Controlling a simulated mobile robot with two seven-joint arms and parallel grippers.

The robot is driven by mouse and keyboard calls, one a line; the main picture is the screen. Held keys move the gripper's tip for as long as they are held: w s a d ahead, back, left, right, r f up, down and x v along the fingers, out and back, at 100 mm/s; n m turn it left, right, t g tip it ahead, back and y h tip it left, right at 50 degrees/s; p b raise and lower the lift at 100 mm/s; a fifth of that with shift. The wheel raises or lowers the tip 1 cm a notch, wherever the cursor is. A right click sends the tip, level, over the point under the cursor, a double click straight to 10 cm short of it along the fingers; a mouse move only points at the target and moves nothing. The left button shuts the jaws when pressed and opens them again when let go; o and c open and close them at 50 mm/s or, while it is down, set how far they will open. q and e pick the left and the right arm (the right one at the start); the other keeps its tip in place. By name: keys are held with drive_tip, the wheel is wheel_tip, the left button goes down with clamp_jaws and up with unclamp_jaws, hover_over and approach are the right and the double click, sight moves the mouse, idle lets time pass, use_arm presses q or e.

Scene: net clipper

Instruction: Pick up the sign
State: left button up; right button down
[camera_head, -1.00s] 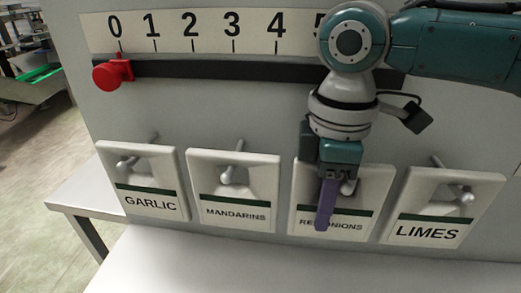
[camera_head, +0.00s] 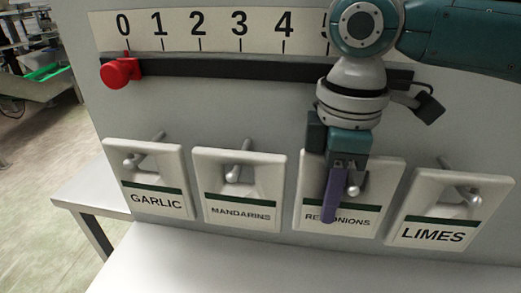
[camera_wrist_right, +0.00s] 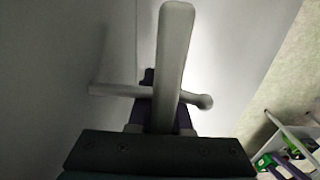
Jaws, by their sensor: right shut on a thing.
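Four white signs hang in a row on pegs on a grey panel: GARLIC (camera_head: 150,180), MANDARINS (camera_head: 240,190), RED ONIONS (camera_head: 385,170) and LIMES (camera_head: 452,205). My right gripper (camera_head: 333,190) is shut on the RED ONIONS sign from the front, its purple finger covering part of the lettering. In the right wrist view this sign (camera_wrist_right: 174,60) shows edge-on as a pale bar between the fingers. A peg (camera_wrist_right: 110,90) with a round knob crosses behind it, still through the sign's opening. My left gripper is not in view.
Above the signs, a numbered scale (camera_head: 200,32) and a dark rail (camera_head: 220,72) with a red slider (camera_head: 119,70) run along the panel. A bare white table surface (camera_head: 200,265) lies below. Neighbouring signs stand close on both sides.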

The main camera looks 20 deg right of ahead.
drive_tip(key=s+a, duration=0.4)
drive_tip(key=s, duration=0.3)
drive_tip(key=s+a, duration=0.5)
drive_tip(key=s, duration=0.3)
drive_tip(key=shift+s+a+r, duration=0.2)
drive_tip(key=shift+s+a, duration=0.05)
drive_tip(key=c, duration=1.4)
unclamp_jaws()
clamp_jaws()
